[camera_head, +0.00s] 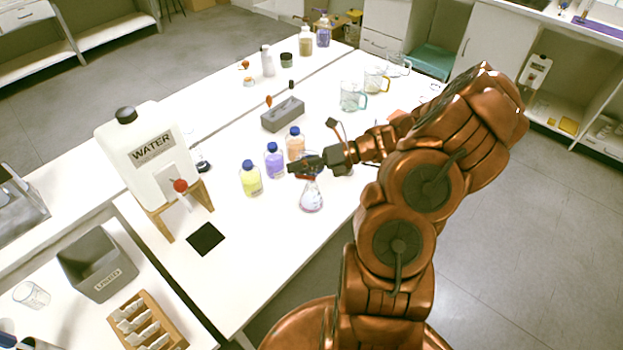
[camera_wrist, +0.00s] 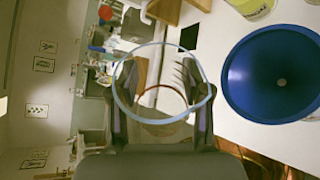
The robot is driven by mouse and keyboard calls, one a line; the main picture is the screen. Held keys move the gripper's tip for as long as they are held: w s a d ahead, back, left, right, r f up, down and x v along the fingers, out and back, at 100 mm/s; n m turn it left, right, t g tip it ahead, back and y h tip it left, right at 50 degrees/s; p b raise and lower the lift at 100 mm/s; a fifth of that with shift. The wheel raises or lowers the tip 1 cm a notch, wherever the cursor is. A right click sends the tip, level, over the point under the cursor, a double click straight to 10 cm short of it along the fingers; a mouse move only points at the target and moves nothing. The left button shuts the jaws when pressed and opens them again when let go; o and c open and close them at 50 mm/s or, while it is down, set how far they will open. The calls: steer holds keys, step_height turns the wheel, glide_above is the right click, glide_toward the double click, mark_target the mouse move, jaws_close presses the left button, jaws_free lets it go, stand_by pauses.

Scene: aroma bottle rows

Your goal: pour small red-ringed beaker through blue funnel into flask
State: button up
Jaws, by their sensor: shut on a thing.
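My gripper (camera_head: 298,166) is over the table, at the conical flask (camera_head: 311,199), with my arm reaching in from the right. In the wrist view my gripper (camera_wrist: 160,98) has its fingers closed on both sides of a clear beaker (camera_wrist: 124,108) with a pale rim and a red ring. The wrist picture is turned on its side, so my wrist is rolled; the beaker's exact tilt and any contents cannot be told. The blue funnel (camera_wrist: 262,75) is large at the right, beside the beaker and apart from it in the picture. In the head view my gripper mostly hides funnel and beaker.
Yellow (camera_head: 250,181), purple (camera_head: 274,163) and orange (camera_head: 295,146) blue-capped bottles stand close to my gripper. A water jug (camera_head: 150,160) on a wooden stand, a dark square pad (camera_head: 206,239), a grey block (camera_head: 283,115) and glass mugs (camera_head: 352,97) are farther off.

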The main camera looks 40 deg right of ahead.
steer(key=shift+a+f+n+h, duration=0.1)
steer(key=shift+f+n+h, duration=0.05)
steer(key=shift+n+h, duration=0.2)
steer(key=shift+b, duration=0.35)
steer(key=f+b, duration=0.1)
steer(key=f+n+b, duration=0.1)
steer(key=shift+s+a+t+h+b, duration=0.2)
steer(key=shift+s+t+h+b, duration=0.1)
steer(key=shift+t+h+b, duration=0.1)
steer(key=f+n+b, duration=0.1)
steer(key=b, duration=0.1)
steer(key=f+n+h+b, duration=0.1)
steer(key=b, duration=0.1)
steer(key=s+a+f+n+t+b, duration=0.1)
steer(key=b, duration=0.1)
steer(key=shift+a+f+h, duration=0.1)
steer(key=shift+f+h, duration=0.1)
steer(key=shift+h, duration=0.05)
steer(key=s+f+n+t+b, duration=0.1)
steer(key=b, duration=0.3)
steer(key=a+f+n+h+b, duration=0.1)
steer(key=b, duration=0.3)
steer(key=shift+s+a+n+t, duration=0.3)
steer(key=shift+s+n+t, duration=0.05)
steer(key=shift+t, duration=0.05)
